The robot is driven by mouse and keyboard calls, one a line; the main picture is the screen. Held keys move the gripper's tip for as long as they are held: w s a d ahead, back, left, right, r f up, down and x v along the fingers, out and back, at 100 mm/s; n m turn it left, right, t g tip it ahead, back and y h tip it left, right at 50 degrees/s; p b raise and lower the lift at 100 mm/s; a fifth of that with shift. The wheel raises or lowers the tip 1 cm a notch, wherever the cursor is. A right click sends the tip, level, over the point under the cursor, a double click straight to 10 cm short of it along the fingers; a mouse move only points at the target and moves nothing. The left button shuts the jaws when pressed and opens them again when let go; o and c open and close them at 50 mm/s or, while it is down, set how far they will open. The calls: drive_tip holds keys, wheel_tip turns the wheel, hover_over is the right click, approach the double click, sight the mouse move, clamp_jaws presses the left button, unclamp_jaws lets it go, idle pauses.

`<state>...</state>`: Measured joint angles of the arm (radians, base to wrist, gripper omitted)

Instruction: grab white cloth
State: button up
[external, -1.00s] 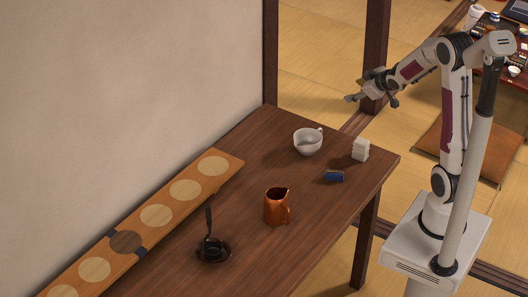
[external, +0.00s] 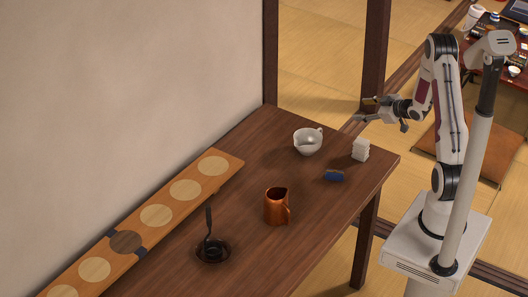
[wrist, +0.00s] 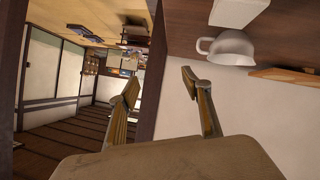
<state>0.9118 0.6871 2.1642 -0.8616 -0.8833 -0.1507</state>
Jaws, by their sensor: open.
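The white cloth (external: 361,149) is a small folded stack near the right end of the brown table (external: 320,215). In the wrist view a white block-like shape at the top edge, which looks like the cloth (wrist: 238,11), is partly cut off. My gripper (external: 361,109) is open and empty in the air above and behind the cloth, apart from it. In the wrist view its two fingers (wrist: 160,85) stand apart with nothing between them.
A white cup (external: 307,142) stands left of the cloth; it also shows in the wrist view (wrist: 230,48). A blue item (external: 334,176) lies in front. A copper pitcher (external: 276,207), a dark dish (external: 213,251) with an upright handle and a wooden board (external: 160,218) lie further left.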

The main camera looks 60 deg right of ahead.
sight(368, 150)
drive_tip(key=s+f+t, duration=0.1)
drive_tip(key=s+f, duration=0.2)
drive_tip(key=s+f+m+t, duration=0.1)
drive_tip(key=s+f+t, duration=0.1)
drive_tip(key=s+f, duration=0.1)
drive_tip(key=s+d+f+t+y, duration=0.1)
drive_tip(key=s+f, duration=0.2)
drive_tip(key=f, duration=0.1)
drive_tip(key=shift+s+f+m+t, duration=0.1)
drive_tip(key=shift+s+m+t, duration=0.05)
drive_tip(key=shift+m+t, duration=0.2)
drive_tip(key=a, duration=0.2)
drive_tip(key=s+a+f+y, duration=0.1)
drive_tip(key=a, duration=0.2)
drive_tip(key=s+a+f+t+y, duration=0.1)
drive_tip(key=a, duration=0.1)
drive_tip(key=shift+a, duration=0.3)
drive_tip(key=shift+w, duration=0.15)
drive_tip(key=shift+w, duration=1.2)
drive_tip(key=shift+w, duration=0.15)
drive_tip(key=shift+w+a+r, duration=0.15)
drive_tip(key=shift+w, duration=0.65)
drive_tip(key=shift+w+a+r, duration=0.1)
drive_tip(key=shift+w+r, duration=0.05)
drive_tip(key=shift+w, duration=1.55)
